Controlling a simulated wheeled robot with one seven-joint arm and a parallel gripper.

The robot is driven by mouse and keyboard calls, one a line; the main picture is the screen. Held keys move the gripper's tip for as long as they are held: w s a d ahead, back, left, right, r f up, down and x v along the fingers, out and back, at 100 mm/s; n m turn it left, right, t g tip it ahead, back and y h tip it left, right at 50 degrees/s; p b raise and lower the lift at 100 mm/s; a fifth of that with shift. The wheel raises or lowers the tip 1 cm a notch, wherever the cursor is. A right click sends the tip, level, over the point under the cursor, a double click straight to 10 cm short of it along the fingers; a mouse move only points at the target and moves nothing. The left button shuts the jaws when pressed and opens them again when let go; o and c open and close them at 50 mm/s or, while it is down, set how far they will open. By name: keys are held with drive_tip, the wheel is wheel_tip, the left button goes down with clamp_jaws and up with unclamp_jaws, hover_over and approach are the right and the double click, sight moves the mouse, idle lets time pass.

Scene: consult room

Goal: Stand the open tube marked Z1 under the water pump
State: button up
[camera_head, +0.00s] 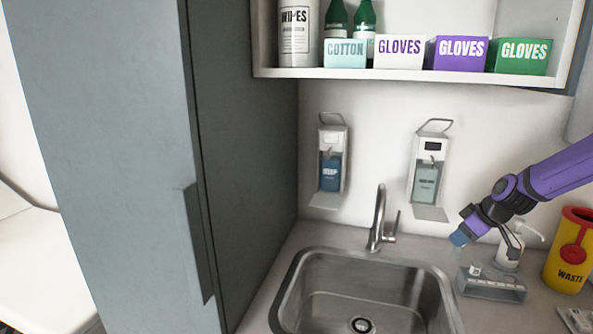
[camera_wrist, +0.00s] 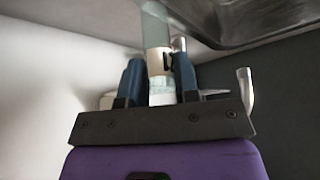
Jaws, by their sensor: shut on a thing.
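My gripper (camera_head: 460,239) is at the right of the sink, above the counter, with its blue fingers shut on a pale translucent tube (camera_head: 456,252). In the wrist view the tube (camera_wrist: 158,62) sits between the two fingers (camera_wrist: 158,84). It has a white band with a dark mark that I cannot read. A white pump bottle (camera_head: 509,256) with a spout stands on the counter, right of my gripper and partly hidden by my arm. I cannot read any label on it. The tube is apart from the pump, to its left.
A grey rack (camera_head: 492,289) stands on the counter in front of the pump. A yellow waste bin (camera_head: 569,260) stands at the right. The sink (camera_head: 300,290) and its tap (camera_head: 378,222) are at the left of my gripper. Two dispensers hang on the wall.

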drive_tip(key=s+a+f+m+t+h, duration=0.1)
drive_tip(key=s+a+f+m+h, duration=0.1)
drive_tip(key=a+f+m, duration=0.5)
drive_tip(key=a+f+h, duration=0.1)
drive_tip(key=a+f, duration=0.5)
drive_tip(key=f, duration=0.3)
drive_tip(key=shift+s+a+f+m+h, duration=0.2)
drive_tip(key=shift+s+f+m+h, duration=0.1)
drive_tip(key=shift+s+f, duration=0.1)
